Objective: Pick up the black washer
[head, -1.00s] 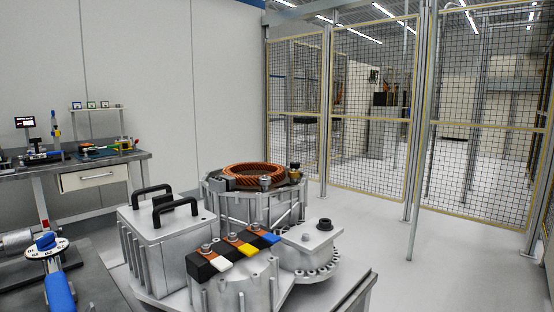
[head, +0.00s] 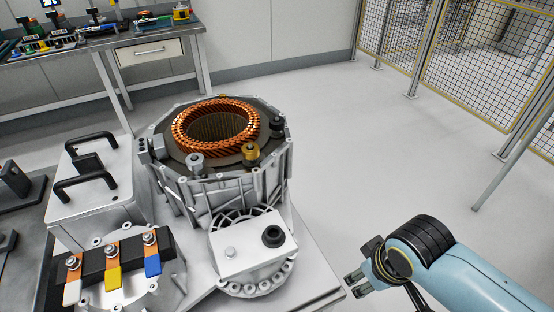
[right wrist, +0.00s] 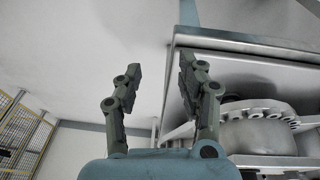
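A round black ring-like part, which looks like the black washer (head: 273,236), sits on the flat light-grey block (head: 245,252) at the front of the stator housing (head: 225,185). My right gripper (head: 355,284) is at the lower right in the head view, to the right of and apart from the washer, beside the table's right edge. In the right wrist view its two fingers (right wrist: 161,68) are spread with nothing between them. The washer cannot be made out in the right wrist view. My left gripper is not in view.
A copper winding ring (head: 216,126) tops the housing, with a brass fitting (head: 250,152) at its rim. Black-handled box (head: 92,205) and terminals with coloured tabs (head: 113,278) stand to the left. Floor right of the table is clear; mesh fencing (head: 470,60) stands behind.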

